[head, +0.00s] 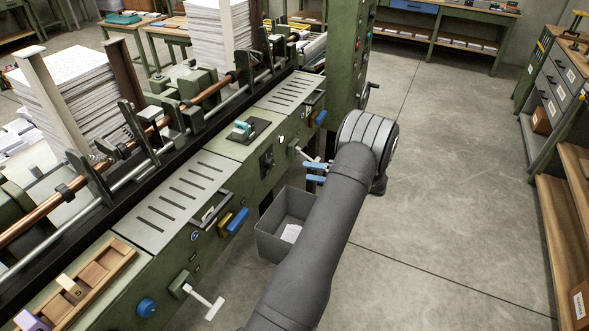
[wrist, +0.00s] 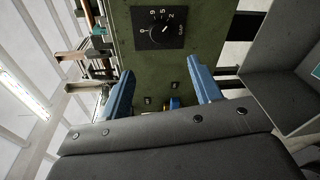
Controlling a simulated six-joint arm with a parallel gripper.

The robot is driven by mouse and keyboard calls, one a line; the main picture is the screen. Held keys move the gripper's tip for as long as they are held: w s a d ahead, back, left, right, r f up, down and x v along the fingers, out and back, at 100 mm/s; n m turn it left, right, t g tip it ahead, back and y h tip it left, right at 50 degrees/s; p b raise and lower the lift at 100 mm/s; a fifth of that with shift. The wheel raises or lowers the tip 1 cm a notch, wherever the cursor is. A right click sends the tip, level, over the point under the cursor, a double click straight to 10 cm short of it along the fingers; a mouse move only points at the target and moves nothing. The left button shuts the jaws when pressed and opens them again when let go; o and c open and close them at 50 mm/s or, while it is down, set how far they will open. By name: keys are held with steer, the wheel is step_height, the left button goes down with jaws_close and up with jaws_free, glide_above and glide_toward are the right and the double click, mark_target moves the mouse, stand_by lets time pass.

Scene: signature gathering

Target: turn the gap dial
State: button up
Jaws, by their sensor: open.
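The gap dial (wrist: 160,27) is a black plate with a round knob, pale numbers and a small label, on the green machine front (wrist: 150,70). In the head view a black dial plate (head: 266,160) on the machine's front face appears to be the same dial. My gripper (wrist: 159,68) has two blue fingers set wide apart with nothing between them. In the head view my gripper (head: 315,172) is to the right of the dial, apart from it. The exact pointer setting is too small to read.
A grey bin (head: 262,240) with paper inside stands on the floor below the dial. A white T-handle (head: 305,156) sticks out close to my gripper. Blue and yellow handles (head: 234,222) are further left along the machine. The floor at right is clear.

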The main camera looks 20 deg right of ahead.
mark_target(272, 165)
steer(key=shift+v, duration=2.1)
steer(key=x, duration=1.7)
steer(key=shift+w+a, duration=0.2)
steer(key=shift+w+a, duration=0.1)
steer(key=shift+a, duration=0.1)
steer(key=shift+d+r+n, duration=0.1)
steer(key=shift+d+n, duration=0.1)
steer(key=shift+n, duration=0.5)
steer(key=n+t+h, duration=0.1)
steer(key=n, duration=0.5)
steer(key=shift+s, duration=0.2)
steer(key=n, duration=0.4)
steer(key=shift+a+t+h, duration=0.1)
steer(key=shift+t+h, duration=0.2)
steer(key=shift+n+t+h, duration=0.3)
steer(key=shift+n+t, duration=0.1)
steer(key=shift+n, duration=1.7)
